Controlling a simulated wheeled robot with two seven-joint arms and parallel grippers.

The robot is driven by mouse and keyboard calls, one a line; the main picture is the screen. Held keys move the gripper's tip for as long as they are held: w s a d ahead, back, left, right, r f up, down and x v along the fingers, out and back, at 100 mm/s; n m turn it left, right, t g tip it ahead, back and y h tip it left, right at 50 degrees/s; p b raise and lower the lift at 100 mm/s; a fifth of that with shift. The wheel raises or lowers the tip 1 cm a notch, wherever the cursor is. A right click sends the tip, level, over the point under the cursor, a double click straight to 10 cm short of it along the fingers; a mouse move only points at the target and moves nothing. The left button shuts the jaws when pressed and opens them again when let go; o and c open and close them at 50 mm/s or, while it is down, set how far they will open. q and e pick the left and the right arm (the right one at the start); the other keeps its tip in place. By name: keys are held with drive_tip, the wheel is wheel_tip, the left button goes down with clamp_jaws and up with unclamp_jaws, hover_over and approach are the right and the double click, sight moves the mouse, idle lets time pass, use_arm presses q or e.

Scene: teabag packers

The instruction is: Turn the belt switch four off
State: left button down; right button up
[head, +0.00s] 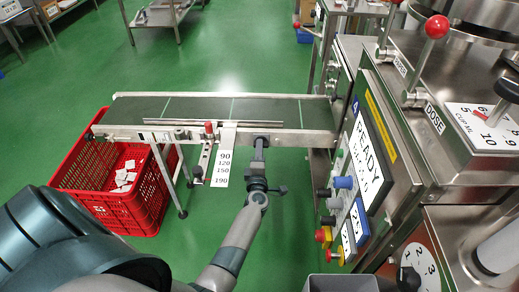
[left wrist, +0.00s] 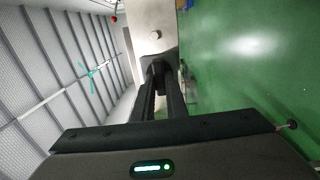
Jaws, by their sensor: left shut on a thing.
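The conveyor belt (head: 200,109) runs across the head view, with a metal side rail facing me. My left gripper (head: 262,143) reaches up to this rail near its right end. Its fingers are shut on a small dark switch on the rail, taken to be the belt switch (left wrist: 158,64). In the left wrist view the fingers (left wrist: 160,84) close together at the dark switch body. The switch is mostly hidden by the fingers, so its position cannot be told. My right gripper is not in view.
A red crate (head: 120,207) with white teabags stands under the belt's left end. A scale plate (head: 223,160) hangs from the rail left of my gripper. A machine with a READY display (head: 368,150) and several knobs stands close on the right. Green floor is free in front.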

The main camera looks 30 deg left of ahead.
use_arm(q)
drive_tip(key=c, duration=1.8)
unclamp_jaws()
drive_tip(key=shift+o, duration=0.2)
